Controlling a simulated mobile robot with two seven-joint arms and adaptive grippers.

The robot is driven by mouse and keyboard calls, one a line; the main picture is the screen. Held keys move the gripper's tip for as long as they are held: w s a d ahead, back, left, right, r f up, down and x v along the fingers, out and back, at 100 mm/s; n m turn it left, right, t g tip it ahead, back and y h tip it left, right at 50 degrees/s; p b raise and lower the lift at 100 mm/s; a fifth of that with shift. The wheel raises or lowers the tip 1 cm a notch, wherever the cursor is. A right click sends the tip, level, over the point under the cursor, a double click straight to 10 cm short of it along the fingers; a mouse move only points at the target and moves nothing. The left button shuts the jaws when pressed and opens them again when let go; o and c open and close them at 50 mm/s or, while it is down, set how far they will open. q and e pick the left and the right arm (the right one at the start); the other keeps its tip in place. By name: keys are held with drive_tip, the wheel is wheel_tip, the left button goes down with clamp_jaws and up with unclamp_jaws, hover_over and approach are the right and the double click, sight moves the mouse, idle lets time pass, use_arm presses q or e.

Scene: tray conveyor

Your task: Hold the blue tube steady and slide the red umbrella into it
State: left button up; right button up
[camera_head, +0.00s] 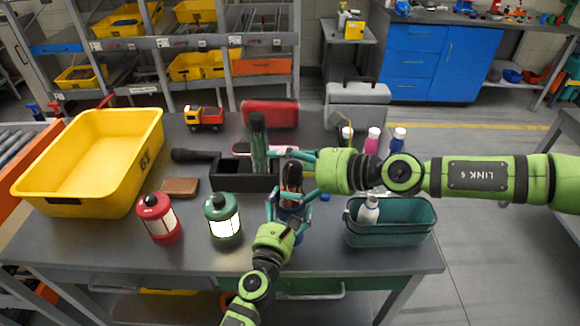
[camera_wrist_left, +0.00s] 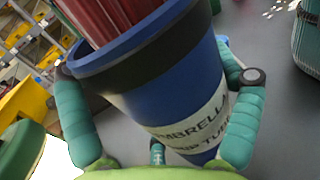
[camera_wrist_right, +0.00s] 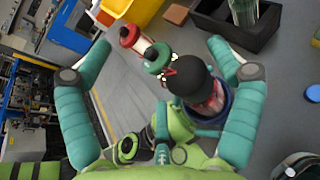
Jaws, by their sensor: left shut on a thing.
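The blue tube (camera_head: 289,212) stands upright at the table's front middle. Its white label shows in the left wrist view (camera_wrist_left: 190,128). My left gripper (camera_head: 290,208) is shut around the tube, with a finger on each side. The red umbrella (camera_wrist_left: 112,18) is inside the tube's mouth, its red folds rising above the rim. In the right wrist view the umbrella's black top end (camera_wrist_right: 188,78) lies between the fingers, with red cloth below it. My right gripper (camera_wrist_right: 160,60) is open, its fingers spread apart on either side of the umbrella's top. How deep the umbrella sits is hidden.
A black holder (camera_head: 235,180) with a dark green bottle (camera_head: 258,140) stands just behind. A teal basket (camera_head: 392,236) is to the right. A yellow crate (camera_head: 100,150) fills the table's left end.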

drive_tip(key=shift+f, duration=0.1)
drive_tip(key=v, duration=1.2)
idle(0.6)
use_arm(q)
drive_tip(key=o, duration=0.9)
